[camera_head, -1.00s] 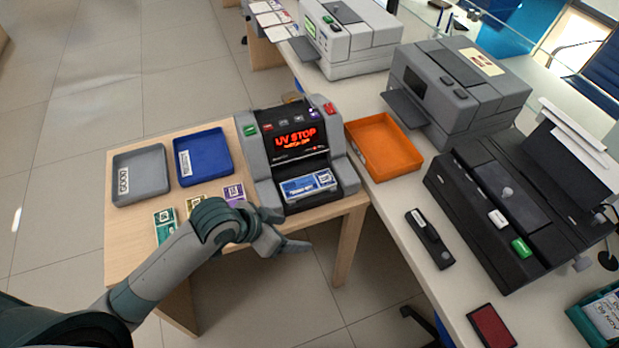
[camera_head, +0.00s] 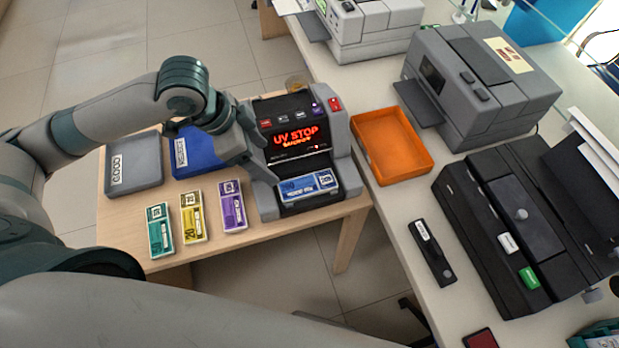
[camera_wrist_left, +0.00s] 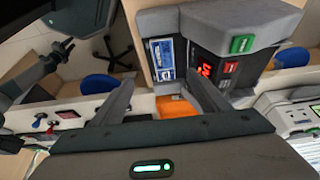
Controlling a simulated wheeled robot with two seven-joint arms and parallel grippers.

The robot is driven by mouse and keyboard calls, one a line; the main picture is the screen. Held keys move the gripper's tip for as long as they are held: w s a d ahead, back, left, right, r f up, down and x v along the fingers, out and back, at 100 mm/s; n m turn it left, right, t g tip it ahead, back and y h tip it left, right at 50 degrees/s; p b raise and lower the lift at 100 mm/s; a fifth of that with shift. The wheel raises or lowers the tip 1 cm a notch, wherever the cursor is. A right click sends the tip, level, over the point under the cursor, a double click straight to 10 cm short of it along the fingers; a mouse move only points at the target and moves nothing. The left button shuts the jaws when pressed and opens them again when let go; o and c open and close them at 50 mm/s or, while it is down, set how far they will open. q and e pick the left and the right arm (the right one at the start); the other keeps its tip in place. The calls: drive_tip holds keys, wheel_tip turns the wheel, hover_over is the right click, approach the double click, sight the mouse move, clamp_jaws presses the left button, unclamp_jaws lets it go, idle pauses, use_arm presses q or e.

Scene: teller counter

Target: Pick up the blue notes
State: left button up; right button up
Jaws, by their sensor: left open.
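The blue notes (camera_head: 307,187) lie as a banded bundle in the front pocket of the grey and black counting machine (camera_head: 345,160), whose display reads "UV STOP". In the left wrist view the blue notes (camera_wrist_left: 163,58) show beyond the fingers, roughly between their tips. My left gripper (camera_head: 264,172) is open and empty, at the left side of the machine, just left of the notes and apart from them. Its two fingers frame a gap in the left wrist view (camera_wrist_left: 158,82). My right gripper is not in view.
Green (camera_head: 159,230), yellow (camera_head: 193,217) and purple (camera_head: 232,206) bundles lie left of the machine. A grey tray (camera_head: 133,180) and a blue tray (camera_head: 192,158), partly behind my arm, sit farther back. An orange tray (camera_head: 417,166) is on the counter at right.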

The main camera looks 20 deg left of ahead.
use_arm(q)
drive_tip(key=shift+f, duration=0.15)
drive_tip(key=p, duration=0.3)
hover_over(298, 188)
drive_tip(key=s+a, duration=0.2)
wheel_tip(298, 188, down, 11)
drive_tip(key=shift+f, duration=0.1)
drive_tip(key=shift+d, duration=0.1)
drive_tip(key=shift+w+f, duration=0.25)
drive_tip(key=shift+f, duration=0.3)
drive_tip(key=p+x, duration=0.1)
drive_tip(key=x, duration=0.2)
drive_tip(key=shift+w+p, duration=0.15)
drive_tip(key=shift+p, duration=0.15)
drive_tip(key=shift+w+f, duration=0.1)
drive_tip(key=shift+f, duration=0.35)
drive_tip(key=c, duration=1.1)
